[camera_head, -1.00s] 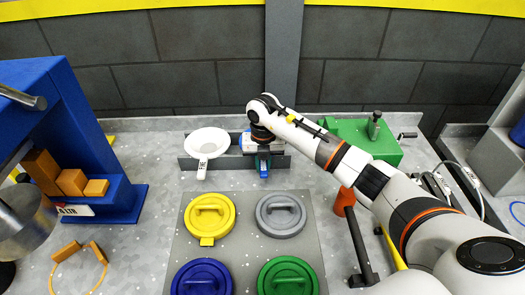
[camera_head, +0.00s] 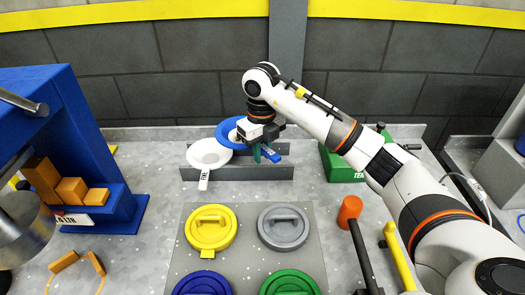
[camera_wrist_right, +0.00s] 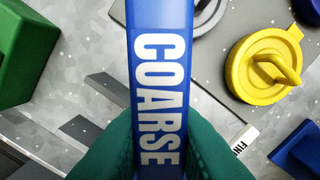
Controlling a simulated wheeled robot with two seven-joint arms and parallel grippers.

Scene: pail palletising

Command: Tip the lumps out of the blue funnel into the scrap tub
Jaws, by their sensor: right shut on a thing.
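The blue funnel (camera_head: 227,133) is in my right gripper (camera_head: 262,150) above the rack at the back of the bench, its round rim showing behind the white funnel. In the right wrist view its handle (camera_wrist_right: 158,60), marked COARSE, runs between the green fingers of my right gripper (camera_wrist_right: 158,140), which are shut on it. The gripper and wrist hide part of the funnel. I cannot make out the lumps inside it. I cannot pick out the scrap tub in these views. My left gripper is not in view.
The white funnel (camera_head: 209,152) sits in the rack (camera_head: 240,173). Yellow (camera_head: 211,232), grey (camera_head: 282,228), blue and green lids lie in front. A green box (camera_head: 342,167) stands right of the rack. A blue stand (camera_head: 125,205) with orange blocks is at left.

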